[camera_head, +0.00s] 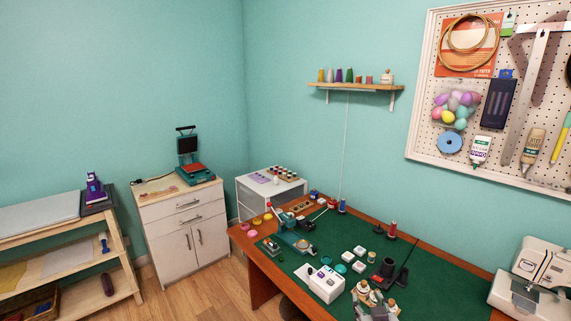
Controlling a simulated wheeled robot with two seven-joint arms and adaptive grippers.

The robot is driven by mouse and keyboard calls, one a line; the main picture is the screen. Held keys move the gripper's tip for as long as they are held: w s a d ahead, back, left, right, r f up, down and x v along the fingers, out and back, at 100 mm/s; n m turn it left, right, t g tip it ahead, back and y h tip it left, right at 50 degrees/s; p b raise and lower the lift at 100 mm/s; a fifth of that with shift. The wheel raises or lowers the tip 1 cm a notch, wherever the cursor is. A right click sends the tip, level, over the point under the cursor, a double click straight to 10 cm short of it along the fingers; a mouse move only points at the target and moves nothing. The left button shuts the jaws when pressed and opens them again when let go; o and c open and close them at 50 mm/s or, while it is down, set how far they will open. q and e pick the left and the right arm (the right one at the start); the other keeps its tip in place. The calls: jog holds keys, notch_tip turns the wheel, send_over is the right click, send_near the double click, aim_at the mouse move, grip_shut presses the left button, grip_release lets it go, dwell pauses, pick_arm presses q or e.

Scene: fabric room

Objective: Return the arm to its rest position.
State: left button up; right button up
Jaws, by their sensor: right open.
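My right gripper (376,302) shows at the bottom edge of the head view, over the front part of the green-topped table (440,289). It is open, and I see nothing held between its fingers. Its arm is mostly cut off by the frame edge. My left gripper is not in view.
A white box (326,284) stands just left of the gripper. A black holder (383,274) stands just behind it. Small white boxes (348,257) and a teal press (292,238) stand farther back. A sewing machine (535,280) is at the right.

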jog(key=s+f+n+g+y, duration=0.1)
jog(key=s+f+g, duration=0.45)
jog(key=s, duration=0.45)
jog(key=s+f+g+y, duration=0.1)
jog(key=s+f+g, duration=0.3)
jog(key=s+f, duration=0.45)
jog(key=s+f+g, duration=0.1)
jog(key=s+f, duration=0.1)
jog(key=f, duration=1.4)
jog(key=s+f+g, duration=0.1)
jog(key=s+f, duration=0.1)
jog(key=f, duration=1.3)
jog(key=s+d+f, duration=0.2)
jog(key=s+f, duration=0.8)
jog(key=s, duration=0.1)
jog(key=s+d+f, duration=0.2)
jog(key=s+f, duration=0.7)
jog(key=s, duration=0.1)
jog(key=shift+s+d+f+n+g+h, duration=0.3)
jog(key=shift+s+f+n+g, duration=0.05)
jog(key=shift+f+n, duration=0.05)
